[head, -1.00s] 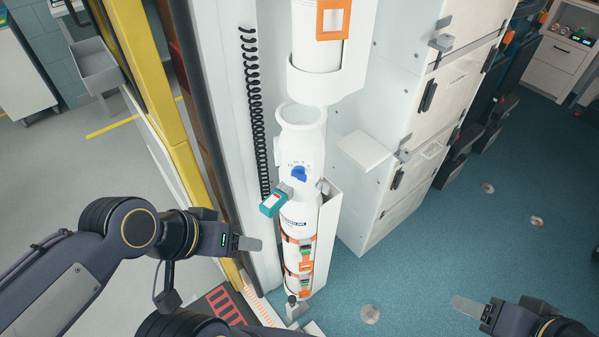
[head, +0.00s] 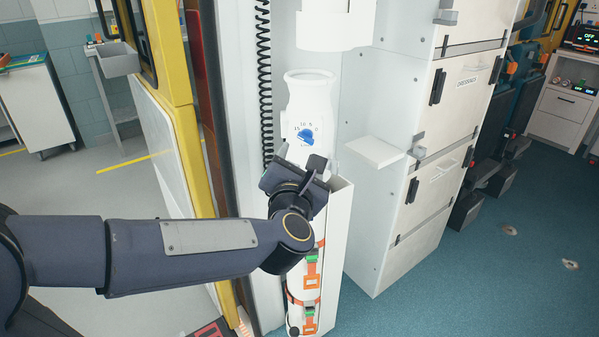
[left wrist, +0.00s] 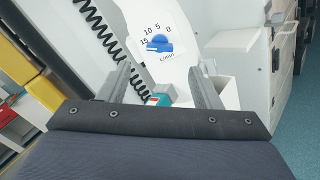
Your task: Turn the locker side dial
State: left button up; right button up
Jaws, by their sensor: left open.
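The blue dial (head: 305,137) sits on the white cylinder (head: 312,92), with a printed number scale around it. In the left wrist view the dial (left wrist: 159,43) shows beyond the fingertips, with the numbers 15, 10, 5 and 0 and "L/min" around it. My left gripper (head: 300,157) is just below the dial in the head view. Its fingers (left wrist: 166,68) are apart, with nothing held between them, and the dial appears clear of them. The gripper and wrist hide the cylinder's middle. My right gripper is out of view.
A teal and white device (left wrist: 160,99) shows between the fingers, low in the wrist view. A black coiled cord (head: 265,75) hangs left of the cylinder. A white bracket (head: 338,35) is above it. A white ledge (head: 375,151) and locker doors (head: 440,150) stand to the right.

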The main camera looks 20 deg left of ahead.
aim_at(305, 141)
pick_arm(q)
jog(key=w, duration=0.2)
jog(key=w+a, duration=0.1)
jog(key=w, duration=0.4)
jog(key=shift+w+a, duration=0.2)
jog(key=shift+w, duration=0.15)
jog(key=c, duration=1)
